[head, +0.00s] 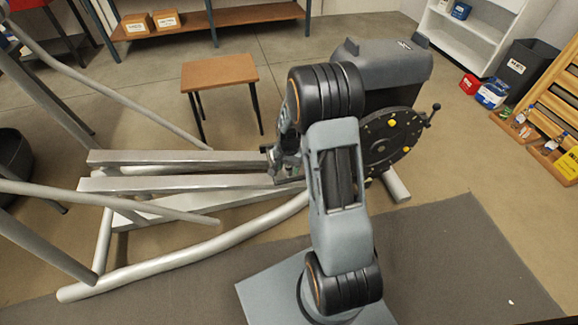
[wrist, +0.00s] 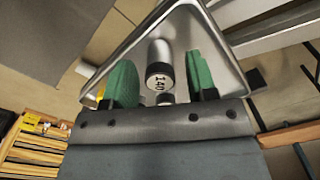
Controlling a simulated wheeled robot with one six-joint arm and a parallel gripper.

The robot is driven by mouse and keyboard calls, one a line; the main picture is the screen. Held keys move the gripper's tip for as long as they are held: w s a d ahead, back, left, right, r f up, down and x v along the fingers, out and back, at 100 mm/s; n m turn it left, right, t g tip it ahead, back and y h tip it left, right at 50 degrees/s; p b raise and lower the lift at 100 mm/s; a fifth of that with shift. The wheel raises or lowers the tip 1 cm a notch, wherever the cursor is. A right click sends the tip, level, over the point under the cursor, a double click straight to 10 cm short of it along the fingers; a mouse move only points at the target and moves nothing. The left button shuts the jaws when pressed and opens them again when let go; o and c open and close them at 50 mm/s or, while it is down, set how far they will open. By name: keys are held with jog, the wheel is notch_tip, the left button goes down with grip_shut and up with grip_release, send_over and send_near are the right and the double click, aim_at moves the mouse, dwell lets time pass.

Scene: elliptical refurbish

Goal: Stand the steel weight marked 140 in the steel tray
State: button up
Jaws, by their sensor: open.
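The steel weight marked 140 (wrist: 159,60) is a shiny cylinder with a dark band round its marked end. In the wrist view it is between the two green fingers of my open gripper (wrist: 158,66), with visible gaps at both sides. The marked end faces the camera. The weight shows within the outline of the steel tray (wrist: 222,48), a shiny shallow tray with a raised rim. I cannot tell for sure whether its base touches the tray floor. A small round shape below it may be a reflection. In the head view my arm hides the weight and tray.
Long grey machine rails (head: 180,157) run to the left of my arm. A dark round crank disc (head: 391,138) and grey housing stand right behind it. A brown stool (head: 220,74) stands beyond. A wooden rack (head: 550,105) is at the right. Floor around the stool is clear.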

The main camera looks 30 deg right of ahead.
notch_tip(320, 180, up, 12)
jog(key=p, duration=0.4)
jog(key=s+a+r+n+t, duration=0.1)
jog(key=s+a+r+n, duration=0.3)
jog(key=s+r, duration=0.2)
jog(key=s+a+r+n+t, duration=0.1)
jog(key=s+a+r+n, duration=0.3)
jog(key=s, duration=0.5)
notch_tip(320, 180, up, 2)
jog(key=shift+s+a+r+n+t, duration=0.1)
jog(key=shift+s+a+n+t, duration=0.3)
jog(key=shift+a, duration=0.15)
jog(key=shift+r, duration=0.1)
jog(key=w+p+v, duration=0.2)
jog(key=p+v, duration=0.9)
jog(key=w+r+p+v, duration=0.1)
jog(key=w+p+v, duration=0.2)
jog(key=p+v, duration=0.8)
jog(key=shift+a+r+t, duration=0.15)
jog(key=shift+r+t, duration=0.25)
jog(key=shift+r, duration=0.25)
